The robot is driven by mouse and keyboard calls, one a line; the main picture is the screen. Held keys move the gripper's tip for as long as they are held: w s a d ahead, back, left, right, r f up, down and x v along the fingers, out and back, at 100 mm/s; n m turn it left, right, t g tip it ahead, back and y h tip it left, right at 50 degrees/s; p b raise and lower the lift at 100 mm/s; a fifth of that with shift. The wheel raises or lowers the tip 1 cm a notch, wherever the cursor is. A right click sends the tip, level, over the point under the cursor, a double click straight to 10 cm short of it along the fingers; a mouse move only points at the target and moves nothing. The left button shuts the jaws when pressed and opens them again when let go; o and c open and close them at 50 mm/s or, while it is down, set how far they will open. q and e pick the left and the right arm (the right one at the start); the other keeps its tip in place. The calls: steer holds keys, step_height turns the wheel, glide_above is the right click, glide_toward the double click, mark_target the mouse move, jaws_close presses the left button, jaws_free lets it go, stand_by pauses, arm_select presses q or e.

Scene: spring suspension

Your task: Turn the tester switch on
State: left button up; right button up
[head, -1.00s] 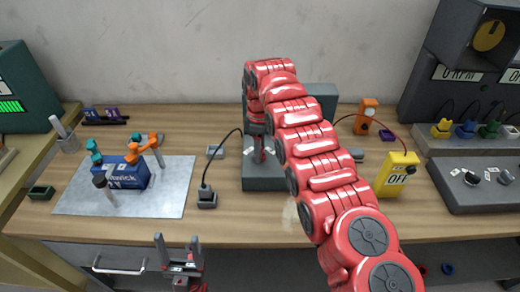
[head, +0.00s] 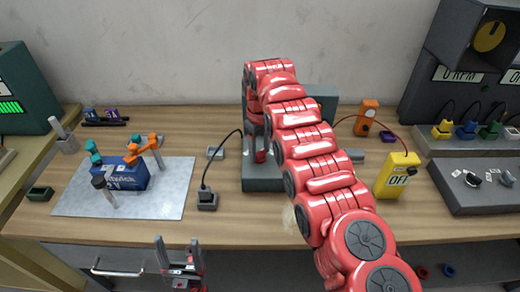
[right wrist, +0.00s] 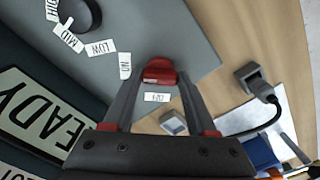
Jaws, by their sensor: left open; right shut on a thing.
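The tester (head: 263,184) is a grey device at the middle back of the bench, largely hidden behind my red right arm in the head view. Its grey panel (right wrist: 150,30) and lit READY display (right wrist: 45,122) show in the right wrist view. The red switch (right wrist: 160,70) sits between my right gripper's fingertips (right wrist: 160,80), which are shut on it. Small white labels lie beside the switch; its exact position is hard to tell. The right gripper is hidden in the head view. My left gripper (head: 178,243) is open and empty in front of the bench edge.
A black plug (head: 207,199) with a cable lies left of the tester. A yellow box marked OFF (head: 398,176) stands to the right. A grey mat (head: 165,200) carries a blue box (head: 128,174) and small orange and teal arms. The front middle bench is clear.

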mark_target(259, 152)
stand_by(0.3)
steer(key=o, duration=1.4)
steer(key=shift+c, duration=0.2)
steer(key=shift+r, duration=0.1)
step_height(259, 152, up, 17)
steer(key=p, duration=1.7)
